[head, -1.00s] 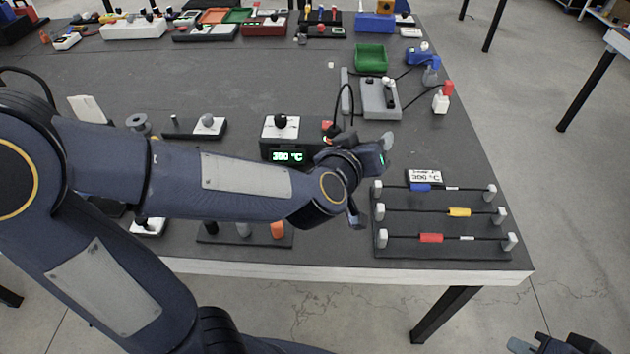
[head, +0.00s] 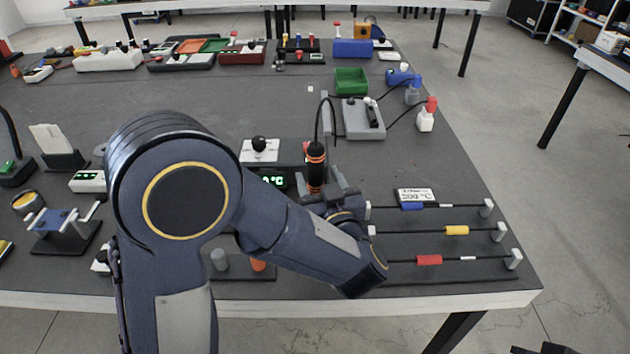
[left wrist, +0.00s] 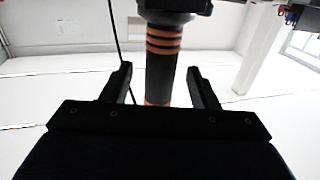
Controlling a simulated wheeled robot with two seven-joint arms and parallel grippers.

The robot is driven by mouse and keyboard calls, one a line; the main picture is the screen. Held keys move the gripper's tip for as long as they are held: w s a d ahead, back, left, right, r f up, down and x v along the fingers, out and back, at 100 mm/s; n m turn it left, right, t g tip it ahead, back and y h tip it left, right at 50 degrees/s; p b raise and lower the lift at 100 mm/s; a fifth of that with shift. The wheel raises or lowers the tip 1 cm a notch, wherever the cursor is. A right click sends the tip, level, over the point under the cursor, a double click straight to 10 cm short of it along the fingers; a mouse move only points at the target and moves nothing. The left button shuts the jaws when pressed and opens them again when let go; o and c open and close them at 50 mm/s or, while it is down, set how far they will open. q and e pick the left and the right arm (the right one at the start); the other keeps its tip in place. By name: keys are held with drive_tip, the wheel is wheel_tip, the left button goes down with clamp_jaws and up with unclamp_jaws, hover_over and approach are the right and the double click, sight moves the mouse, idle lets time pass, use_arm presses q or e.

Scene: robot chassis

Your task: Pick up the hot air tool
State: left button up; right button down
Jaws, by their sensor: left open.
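The hot air tool (head: 316,165) is a dark upright cylinder with orange rings, standing by its station with a cable looping up from its top. My left gripper (head: 330,190) is open at the tool's lower part. In the left wrist view, the tool (left wrist: 163,50) stands between the two spread fingers of the left gripper (left wrist: 160,88), with a visible gap on each side. The station's green display (head: 272,181) is partly hidden by my arm. A dark part of what seems to be my right gripper (head: 545,348) just shows at the bottom edge.
To the right is a rack (head: 450,278) with several wires bearing coloured sleeves. The table middle behind the station is clear.

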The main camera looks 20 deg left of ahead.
sight(316, 145)
use_arm(q)
drive_tip(key=shift+x, duration=1.35)
drive_tip(key=c, duration=1)
drive_tip(key=shift+o, duration=0.2)
